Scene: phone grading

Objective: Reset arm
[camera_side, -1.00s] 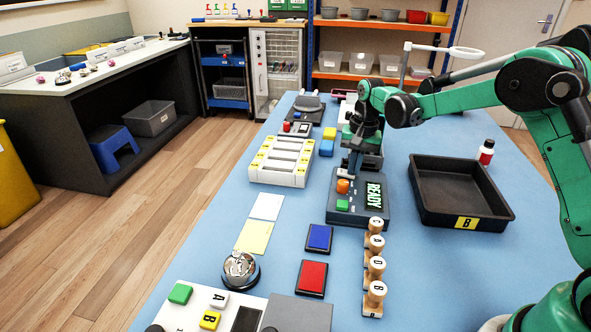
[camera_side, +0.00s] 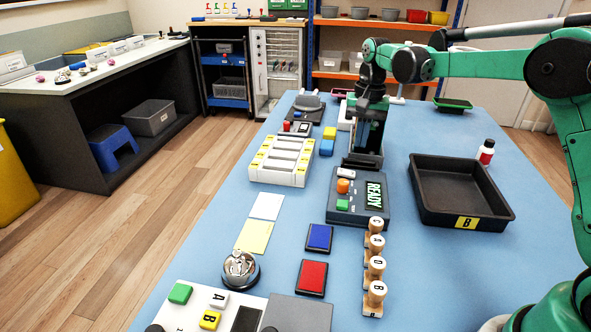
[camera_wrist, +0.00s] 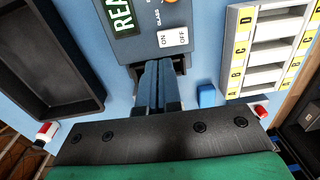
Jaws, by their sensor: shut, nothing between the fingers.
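My gripper (camera_side: 366,148) hangs pointing down over the far end of the grey tester (camera_side: 357,208), in the middle of the blue table. Its fingers (camera_wrist: 158,70) are shut together with nothing between them in the wrist view. The tester's green display reads READY. Its white ON/OFF switch (camera_wrist: 173,40) is uncovered just beyond the fingertips in the wrist view, and it also shows in the side view (camera_side: 346,173). I cannot tell the exact height of the fingertips above the table.
A black tray marked B (camera_side: 430,207) lies right of the tester, with a red-and-white bottle (camera_side: 486,151) behind it. A white slotted rack (camera_side: 263,175) stands left. Wooden stamps (camera_side: 375,270), ink pads (camera_side: 312,278) and a bell (camera_side: 240,268) stand in front.

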